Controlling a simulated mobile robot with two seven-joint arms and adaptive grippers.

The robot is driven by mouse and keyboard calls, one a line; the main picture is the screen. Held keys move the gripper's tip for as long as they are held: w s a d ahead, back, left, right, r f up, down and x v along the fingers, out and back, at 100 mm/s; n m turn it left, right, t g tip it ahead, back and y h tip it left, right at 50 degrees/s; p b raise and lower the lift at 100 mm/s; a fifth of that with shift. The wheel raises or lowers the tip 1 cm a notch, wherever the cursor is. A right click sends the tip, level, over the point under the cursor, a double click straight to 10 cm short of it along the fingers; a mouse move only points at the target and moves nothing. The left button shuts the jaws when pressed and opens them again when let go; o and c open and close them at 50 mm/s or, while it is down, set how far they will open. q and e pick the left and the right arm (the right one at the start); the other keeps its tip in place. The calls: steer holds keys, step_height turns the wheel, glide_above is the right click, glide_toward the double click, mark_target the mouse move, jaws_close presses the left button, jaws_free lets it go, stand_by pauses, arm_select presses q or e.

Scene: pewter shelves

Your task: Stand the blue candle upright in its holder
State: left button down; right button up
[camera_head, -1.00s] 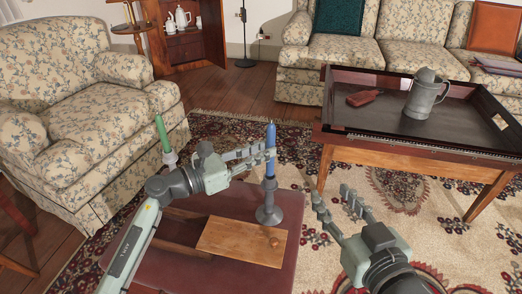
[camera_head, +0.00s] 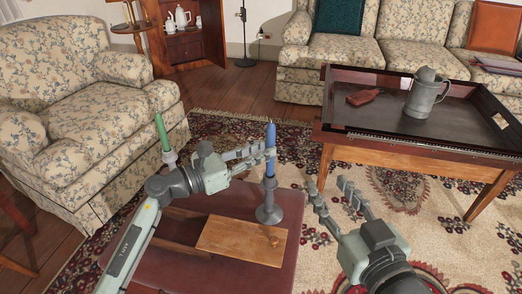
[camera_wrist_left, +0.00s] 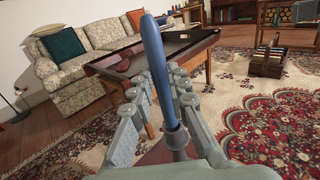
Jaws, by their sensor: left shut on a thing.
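The blue candle (camera_head: 270,137) stands upright on the reddish low table, its lower end at the cup of a grey holder (camera_head: 268,214). My left gripper (camera_head: 271,155) is shut on the candle partway up. In the left wrist view the candle (camera_wrist_left: 156,62) rises between the fingers (camera_wrist_left: 160,92), and its lower end meets the dark holder cup (camera_wrist_left: 176,139). I cannot tell how deep it sits. My right gripper (camera_head: 328,186) is open and empty, to the right of the holder.
A green candle (camera_head: 162,132) stands in another holder (camera_head: 169,159) to the left. A tray table (camera_head: 330,134) with a pewter jug (camera_head: 424,95) stands at right.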

arm_select(q)
steer(key=shift+f+b, duration=1.65)
steer(key=shift+f, duration=0.1)
stand_by(0.4)
steer(key=c, duration=1.4)
jaws_free()
steer(key=v, duration=1.2)
